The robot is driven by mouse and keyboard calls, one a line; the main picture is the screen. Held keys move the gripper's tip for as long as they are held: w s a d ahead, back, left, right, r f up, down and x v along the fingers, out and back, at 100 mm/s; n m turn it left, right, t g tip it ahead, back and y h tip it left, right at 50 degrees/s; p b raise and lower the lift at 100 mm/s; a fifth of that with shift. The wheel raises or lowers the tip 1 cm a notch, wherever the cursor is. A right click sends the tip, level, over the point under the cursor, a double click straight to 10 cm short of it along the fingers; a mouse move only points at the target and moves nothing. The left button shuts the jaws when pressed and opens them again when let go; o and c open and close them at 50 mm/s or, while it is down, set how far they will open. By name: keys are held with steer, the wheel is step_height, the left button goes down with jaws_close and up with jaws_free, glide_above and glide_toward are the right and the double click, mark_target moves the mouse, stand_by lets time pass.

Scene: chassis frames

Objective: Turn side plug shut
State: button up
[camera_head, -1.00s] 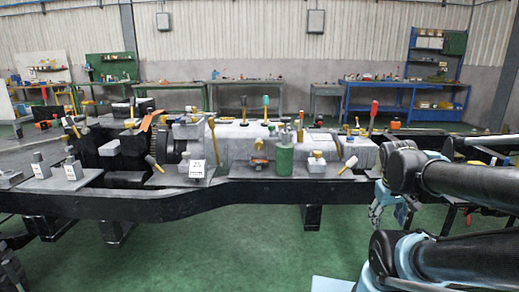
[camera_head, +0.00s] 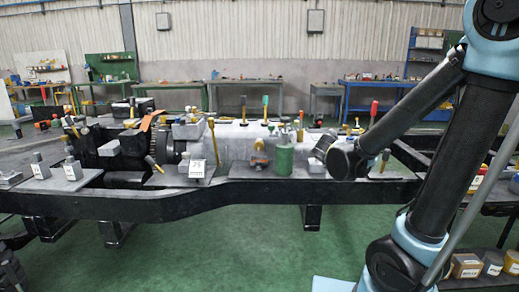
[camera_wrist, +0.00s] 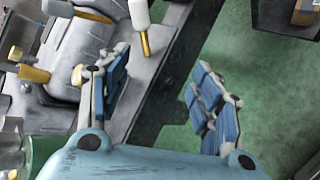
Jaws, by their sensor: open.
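My gripper (camera_wrist: 158,62) is open in the wrist view, with blue-padded fingers apart and nothing between them. It hangs over the near edge of the bench. A white cylinder with a yellow stem (camera_wrist: 144,38) lies just beyond the left finger, apart from it. A yellow fitting (camera_wrist: 34,74) sits on the grey housing at the left. In the head view, the grey housing (camera_head: 232,135) bears an orange-yellow fitting (camera_head: 259,145) on its near side, left of a green cylinder (camera_head: 284,160). I cannot tell which fitting is the side plug. My arm hides the gripper's fingers there.
The black chassis rail (camera_head: 150,208) runs along the front. Labelled boxes (camera_head: 466,266) sit at the lower right. Green floor is clear in front.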

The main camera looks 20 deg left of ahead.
steer(key=a+n+t+y, duration=0.1)
steer(key=a+n, duration=0.3)
steer(key=a, duration=0.3)
steer(key=w+a+n+t+y, duration=0.1)
steer(key=a+n, duration=0.3)
steer(key=a, duration=0.4)
steer(key=a+n+t+y, duration=0.2)
steer(key=a+n, duration=0.3)
steer(key=a, duration=0.3)
steer(key=shift+w+a+r+t, duration=0.25)
steer(key=shift+w+r+t, duration=0.1)
steer(key=shift+t, duration=0.35)
steer(key=n+t+y, duration=0.1)
steer(key=n+y, duration=0.3)
steer(key=n, duration=0.2)
glide_toward(259, 146)
steer(key=x, duration=1)
steer(key=shift+w+a+f, duration=0.1)
steer(key=shift+w, duration=0.2)
steer(key=c, duration=1.1)
